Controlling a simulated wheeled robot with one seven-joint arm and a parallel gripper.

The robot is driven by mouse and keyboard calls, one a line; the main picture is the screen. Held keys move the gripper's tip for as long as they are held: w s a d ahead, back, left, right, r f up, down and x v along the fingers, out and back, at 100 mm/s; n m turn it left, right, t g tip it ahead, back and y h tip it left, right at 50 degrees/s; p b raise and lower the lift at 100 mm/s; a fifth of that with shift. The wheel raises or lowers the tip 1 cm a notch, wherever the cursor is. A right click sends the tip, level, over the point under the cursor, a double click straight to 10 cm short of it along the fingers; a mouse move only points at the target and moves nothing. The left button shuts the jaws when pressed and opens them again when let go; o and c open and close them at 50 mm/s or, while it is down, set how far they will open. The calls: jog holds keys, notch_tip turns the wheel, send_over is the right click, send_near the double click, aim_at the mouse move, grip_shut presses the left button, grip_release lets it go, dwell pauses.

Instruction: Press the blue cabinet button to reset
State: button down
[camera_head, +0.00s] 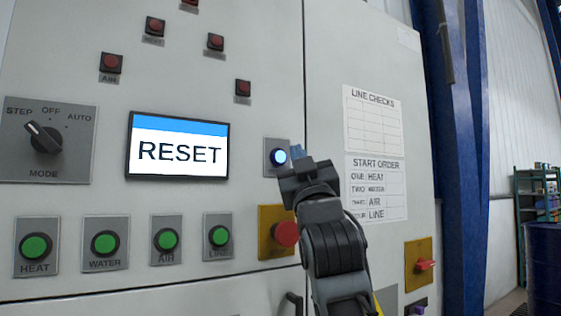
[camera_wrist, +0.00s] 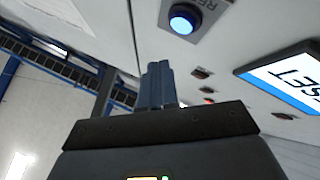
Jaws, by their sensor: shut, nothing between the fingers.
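The blue button (camera_head: 279,157) is lit on its grey plate, right of the screen in the head view. In the wrist view the blue button (camera_wrist: 182,22) shows at the top, with its plate label partly visible. My gripper (camera_head: 297,154) is shut and empty, with its fingertips just right of the button in the head view. In the wrist view the shut fingers (camera_wrist: 158,70) point toward the cabinet below and left of the button, with a visible gap. I cannot tell the exact distance to the panel. The screen (camera_head: 179,146) reads RESET.
A red stop button on a yellow plate (camera_head: 270,226) sits below, partly behind my arm. Green buttons (camera_head: 105,243) line the lower panel. A mode knob (camera_head: 43,138) is at left. A red switch (camera_head: 424,265) is at lower right. Paper sheets (camera_head: 374,121) hang on the right door.

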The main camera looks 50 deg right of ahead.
jog(key=shift+w+d, duration=0.25)
jog(key=shift+w, duration=0.5)
jog(key=shift+w+d, duration=0.2)
jog(key=shift+w, duration=0.55)
jog(key=shift+w+b, duration=0.15)
jog(key=shift+b, duration=0.15)
dwell(0.7)
jog(key=shift+w+d, duration=0.1)
jog(key=shift+w, duration=0.15)
jog(key=shift+w+d, duration=0.1)
jog(key=shift+w, duration=0.3)
dwell(0.8)
jog(key=shift+s, duration=0.1)
jog(key=shift+s+a, duration=0.2)
jog(key=shift+s, duration=0.5)
jog(key=shift+s+a+p, duration=0.2)
jog(key=shift+s+a, duration=0.05)
jog(key=shift+s, duration=0.55)
jog(key=shift+s+a+p, duration=0.2)
jog(key=shift+s, duration=0.6)
jog(key=shift+s+a+p, duration=0.2)
jog(key=shift+s+a, duration=0.05)
jog(key=shift+s, duration=0.55)
